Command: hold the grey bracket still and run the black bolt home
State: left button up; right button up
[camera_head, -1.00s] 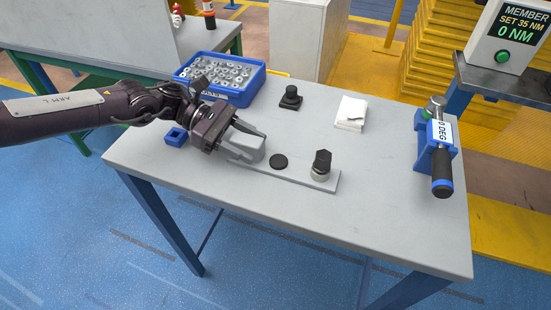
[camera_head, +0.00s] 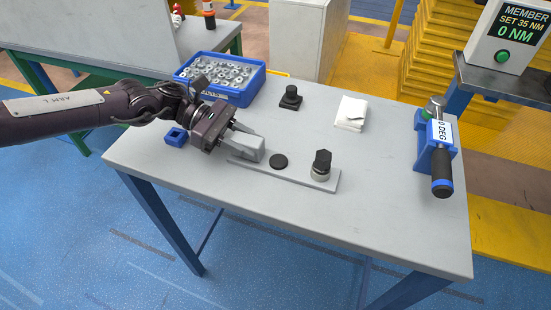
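The grey bracket (camera_head: 303,180) lies flat on the table, a long plate with a raised block (camera_head: 250,147) at its left end. My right gripper is not in view.
A blue tray of metal parts (camera_head: 251,91) stands at the back left. A black knobbed part (camera_head: 290,97), white cloth (camera_head: 351,113) and small blue block (camera_head: 175,137) lie on the table (camera_head: 390,215). A blue-and-black tool (camera_head: 441,170) rests at right. A display (camera_head: 510,32) reads 0 NM.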

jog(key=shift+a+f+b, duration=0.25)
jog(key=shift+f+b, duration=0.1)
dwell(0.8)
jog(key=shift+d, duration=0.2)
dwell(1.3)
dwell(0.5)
